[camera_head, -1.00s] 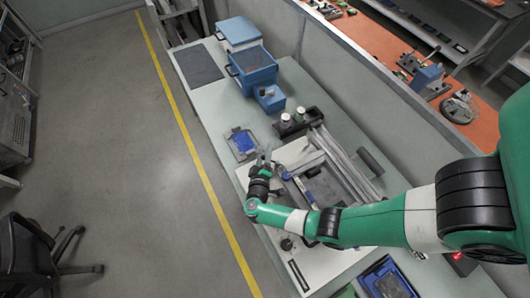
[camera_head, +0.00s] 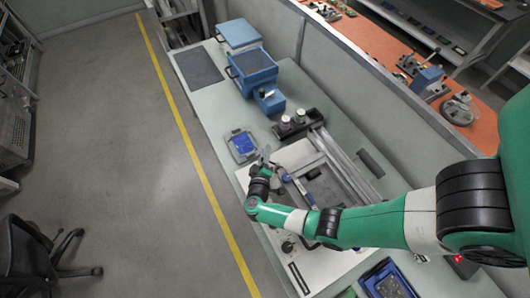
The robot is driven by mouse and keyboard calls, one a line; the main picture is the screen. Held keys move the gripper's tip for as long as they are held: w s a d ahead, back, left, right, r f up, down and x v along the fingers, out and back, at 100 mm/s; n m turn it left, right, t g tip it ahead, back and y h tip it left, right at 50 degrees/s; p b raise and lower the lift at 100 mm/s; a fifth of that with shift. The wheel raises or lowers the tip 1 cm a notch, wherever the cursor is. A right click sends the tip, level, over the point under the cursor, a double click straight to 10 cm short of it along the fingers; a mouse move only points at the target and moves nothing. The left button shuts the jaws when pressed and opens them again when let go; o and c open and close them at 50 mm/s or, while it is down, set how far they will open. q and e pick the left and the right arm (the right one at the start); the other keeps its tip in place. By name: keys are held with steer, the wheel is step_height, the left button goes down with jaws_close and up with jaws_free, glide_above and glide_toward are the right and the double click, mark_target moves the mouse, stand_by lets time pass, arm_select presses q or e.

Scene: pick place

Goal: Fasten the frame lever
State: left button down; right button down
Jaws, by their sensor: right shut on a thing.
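The frame fixture (camera_head: 330,185) lies on a white base plate (camera_head: 310,265) on the workbench, with long metal rails along its right side. A lever with a blue part (camera_head: 283,176) shows at its upper left. My right gripper (camera_head: 266,158) is at the fixture's upper left corner, beside the blue part. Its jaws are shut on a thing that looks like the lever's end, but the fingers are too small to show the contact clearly. My left gripper is not in view.
A tray with a blue item (camera_head: 242,145) lies just above my right gripper. Blue bins (camera_head: 252,70) and a dark mat (camera_head: 198,64) stand farther up the bench. A black holder with small bottles (camera_head: 297,124) is behind the fixture. A blue-edged tray (camera_head: 388,281) is at the bottom.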

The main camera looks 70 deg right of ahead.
steer(key=shift+d+g, duration=0.1)
steer(key=shift+g, duration=0.2)
steer(key=shift+s+d+f+m+g+b, duration=0.1)
steer(key=shift+s+d+m+g+b, duration=0.15)
steer(key=shift+m+g, duration=0.3)
steer(key=shift+d+m+g+b, duration=0.15)
steer(key=shift+m+g+b, duration=0.15)
steer(key=shift+m+g, duration=0.2)
steer(key=shift+s+d+m+g+b, duration=0.2)
steer(key=shift+m+g+b, duration=0.2)
steer(key=shift+g, duration=0.2)
steer(key=shift+s+d+m+g+b, duration=0.15)
steer(key=shift+m+g+b, duration=0.15)
steer(key=shift+g, duration=0.25)
steer(key=m+g+b, duration=0.1)
steer(key=s+d+m+g+b, duration=0.1)
steer(key=m+g+b, duration=0.1)
steer(key=shift+s+f+g, duration=0.1)
steer(key=shift+g, duration=0.2)
steer(key=shift+s+d+m+g+y+b, duration=0.15)
steer(key=shift+s+m+g+y+b, duration=0.3)
steer(key=shift+m+g+y+b, duration=0.45)
steer(key=shift+r, duration=0.2)
steer(key=c, duration=0.7)
jaws_free()
